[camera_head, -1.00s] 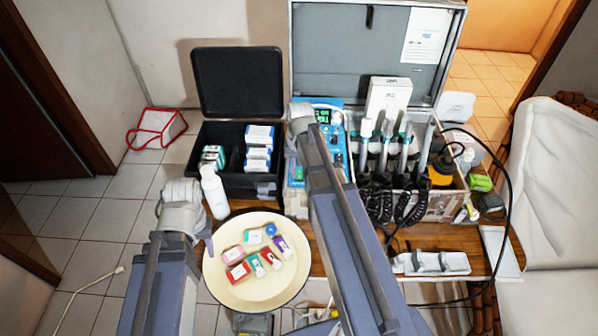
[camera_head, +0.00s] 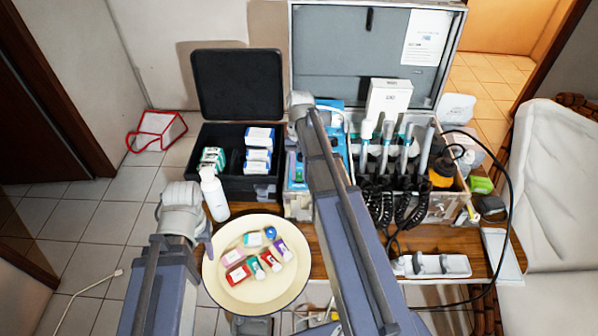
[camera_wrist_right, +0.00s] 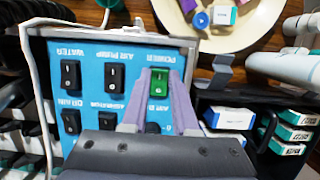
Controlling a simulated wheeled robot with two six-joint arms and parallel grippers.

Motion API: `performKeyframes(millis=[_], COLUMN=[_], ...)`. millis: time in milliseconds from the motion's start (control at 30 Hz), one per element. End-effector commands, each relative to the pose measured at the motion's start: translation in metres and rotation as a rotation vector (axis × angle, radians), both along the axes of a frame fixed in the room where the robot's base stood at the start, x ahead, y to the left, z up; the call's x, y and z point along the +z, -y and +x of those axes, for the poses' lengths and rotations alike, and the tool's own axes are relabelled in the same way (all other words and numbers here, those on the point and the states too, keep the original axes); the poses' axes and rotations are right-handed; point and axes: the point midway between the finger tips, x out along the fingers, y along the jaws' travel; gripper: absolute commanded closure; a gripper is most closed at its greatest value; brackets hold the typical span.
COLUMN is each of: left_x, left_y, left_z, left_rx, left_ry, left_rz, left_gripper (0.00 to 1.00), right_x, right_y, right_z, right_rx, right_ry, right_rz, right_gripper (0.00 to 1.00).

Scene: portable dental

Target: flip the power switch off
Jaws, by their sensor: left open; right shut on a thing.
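The power switch (camera_wrist_right: 158,82) is a green rocker on the blue control panel (camera_wrist_right: 84,92) in the right wrist view, below the upside-down word POWER. My right gripper (camera_wrist_right: 161,77) has its two fingers on either side of this switch, shut on it. The switch's lower part is partly hidden by the gripper. In the head view, my right arm covers much of the panel (camera_head: 331,122) and hides the fingertips. My left gripper (camera_head: 206,236) is open and empty beside the round tray, with its fingers only partly visible.
Black rocker switches (camera_wrist_right: 113,76) sit beside the power switch. A cream round tray (camera_head: 222,284) holds several small boxes. A white bottle (camera_head: 214,194) stands by my left gripper. A black case (camera_head: 238,84) and the handpieces (camera_head: 388,146) flank my right arm.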

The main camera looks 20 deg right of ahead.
Motion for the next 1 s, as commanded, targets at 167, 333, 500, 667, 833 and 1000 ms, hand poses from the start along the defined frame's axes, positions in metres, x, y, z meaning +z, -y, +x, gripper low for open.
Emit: performKeyframes(millis=[167,333,500,667,833,1000], left_x=[0.000,0.000,0.004,0.016,0.037,0.060], left_y=[0.000,0.000,0.000,0.000,0.000,0.000], left_z=[0.000,0.000,0.000,0.000,0.000,0.000], left_rx=[0.000,0.000,0.000,0.000,0.000,0.000], left_ry=[0.000,0.000,0.000,0.000,0.000,0.000], left_rz=[0.000,0.000,0.000,0.000,0.000,0.000], left_gripper=[0.50,0.50,0.50,0.50,0.50,0.50], right_x=[0.000,0.000,0.004,0.016,0.037,0.060], right_y=[0.000,0.000,0.000,0.001,0.004,0.006], right_z=[0.000,0.000,0.001,0.003,0.008,0.013], right_rx=[0.000,0.000,0.000,0.000,0.000,0.000], right_ry=[0.000,0.000,0.001,0.001,0.000,0.000], right_rz=[0.000,0.000,0.000,0.000,0.000,0.000], right_gripper=[0.60,0.60,0.60,0.60,0.60,0.60])
